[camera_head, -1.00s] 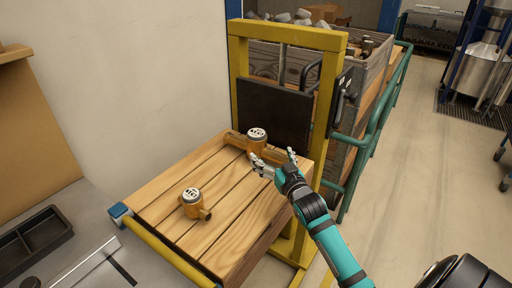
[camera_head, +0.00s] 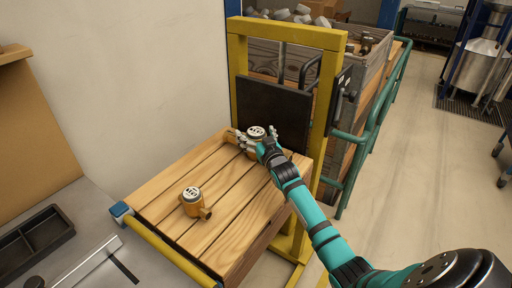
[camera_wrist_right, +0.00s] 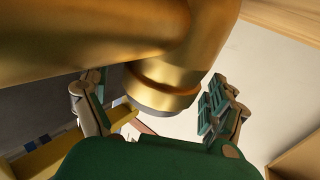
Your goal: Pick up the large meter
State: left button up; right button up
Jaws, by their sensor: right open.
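The large meter (camera_head: 257,132) is brass with a white-faced dial and stands at the back of the wooden slatted table, before a dark panel. My right gripper (camera_head: 257,143) is at it, with its fingers around the body below the dial. In the right wrist view the brass body (camera_wrist_right: 165,85) fills the upper middle, between the two open fingers of my right gripper (camera_wrist_right: 158,108). Contact cannot be told. A smaller brass meter (camera_head: 191,199) stands nearer the front of the table. My left gripper is not in view.
A yellow frame (camera_head: 324,110) with the dark panel (camera_head: 272,112) stands right behind the table (camera_head: 235,215). A green railing (camera_head: 367,140) and wooden crate lie to the right. A black tray (camera_head: 35,238) sits at lower left.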

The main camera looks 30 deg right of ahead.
jog(key=c, duration=1.8)
jog(key=shift+r, duration=0.35)
jog(key=shift+w+d, duration=0.1)
